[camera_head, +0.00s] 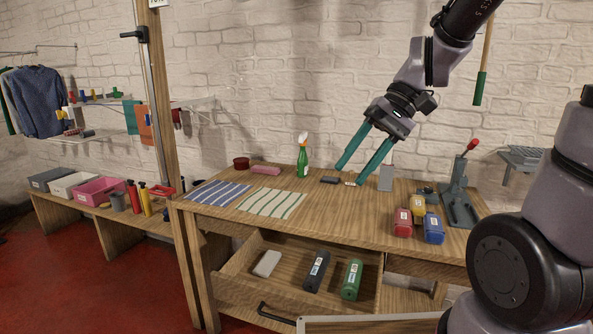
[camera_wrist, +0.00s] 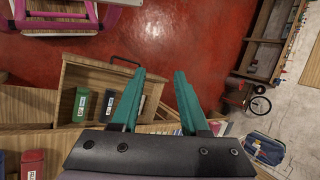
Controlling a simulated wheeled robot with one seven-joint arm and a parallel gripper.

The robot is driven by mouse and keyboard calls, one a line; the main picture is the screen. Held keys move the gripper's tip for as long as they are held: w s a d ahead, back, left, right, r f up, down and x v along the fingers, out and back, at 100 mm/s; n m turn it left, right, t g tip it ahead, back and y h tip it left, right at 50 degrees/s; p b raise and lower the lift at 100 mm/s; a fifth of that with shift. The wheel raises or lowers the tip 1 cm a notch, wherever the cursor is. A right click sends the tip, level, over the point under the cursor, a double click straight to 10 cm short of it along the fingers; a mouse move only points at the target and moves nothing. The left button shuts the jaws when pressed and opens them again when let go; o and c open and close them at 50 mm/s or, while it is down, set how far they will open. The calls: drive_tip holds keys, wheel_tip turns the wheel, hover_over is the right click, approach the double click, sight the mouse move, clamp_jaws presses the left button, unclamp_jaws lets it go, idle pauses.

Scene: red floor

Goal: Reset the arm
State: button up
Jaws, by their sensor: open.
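My gripper (camera_head: 352,174) has two teal fingers spread apart with nothing between them. My arm reaches in from the upper right of the head view.
The open drawer (camera_head: 236,262) holds a pale block (camera_head: 267,263), a black bottle (camera_head: 316,271) and a green bottle (camera_head: 352,279). Striped cloths (camera_head: 272,203), a green spray bottle (camera_head: 302,158), several small bottles (camera_head: 403,222) and a lever press (camera_head: 458,205) stand on the table.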

drive_tip(key=d+r+m+t+h, duration=0.2)
drive_tip(key=d+r+t, duration=0.2)
drive_tip(key=d, duration=0.3)
drive_tip(key=w+d+r+m+t+h, duration=0.1)
drive_tip(key=d+r+m+t+h, duration=0.1)
drive_tip(key=d+r+t, duration=0.3)
drive_tip(key=shift+w+d+r+h, duration=0.15)
drive_tip(key=shift+d+r+h, duration=0.3)
drive_tip(key=shift+d, duration=0.5)
